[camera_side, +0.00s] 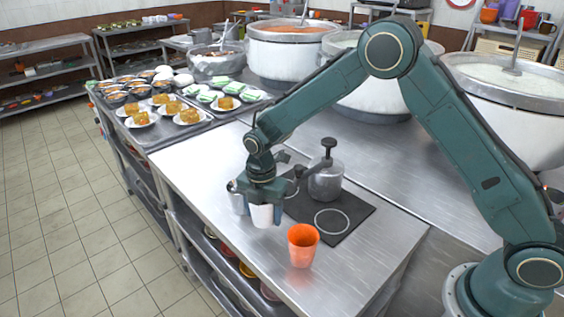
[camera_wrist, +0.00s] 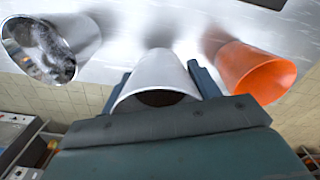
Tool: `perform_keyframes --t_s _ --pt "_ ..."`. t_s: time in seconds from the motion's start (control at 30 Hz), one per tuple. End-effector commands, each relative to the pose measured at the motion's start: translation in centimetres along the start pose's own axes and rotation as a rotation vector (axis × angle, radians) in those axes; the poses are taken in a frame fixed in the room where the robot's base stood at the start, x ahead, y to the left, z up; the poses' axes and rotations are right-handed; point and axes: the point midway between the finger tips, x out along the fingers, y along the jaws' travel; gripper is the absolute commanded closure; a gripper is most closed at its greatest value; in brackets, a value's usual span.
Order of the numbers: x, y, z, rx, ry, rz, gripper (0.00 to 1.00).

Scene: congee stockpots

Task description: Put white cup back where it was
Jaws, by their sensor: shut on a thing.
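The white cup (camera_side: 264,216) is between the fingers of my gripper (camera_side: 263,200), at the front-left part of the steel counter. In the wrist view the white cup (camera_wrist: 163,70) shows with a finger on each side, and my gripper (camera_wrist: 160,88) is shut on it. The cup looks upright. I cannot tell if its base touches the counter. A black mat (camera_side: 350,234) with a pale ring (camera_side: 332,209) lies right of the cup. The ring is empty.
A shiny metal cup (camera_side: 238,204) stands close to the left, also in the wrist view (camera_wrist: 50,48). An orange cup (camera_side: 303,247) stands in front-right, also in the wrist view (camera_wrist: 255,72). A metal pump jar (camera_side: 326,180) stands behind the ring.

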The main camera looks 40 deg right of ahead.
Motion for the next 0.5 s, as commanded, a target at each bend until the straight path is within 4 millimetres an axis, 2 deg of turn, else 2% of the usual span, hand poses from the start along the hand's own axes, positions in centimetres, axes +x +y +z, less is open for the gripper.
perform_keyframes --t_s 0.33,0.5 --pt "0.9 0.0 0.0 0.000 0.000 0.000 0.65" --pt "2.5 -0.1 0.0 0.000 0.000 -0.003 0.65"
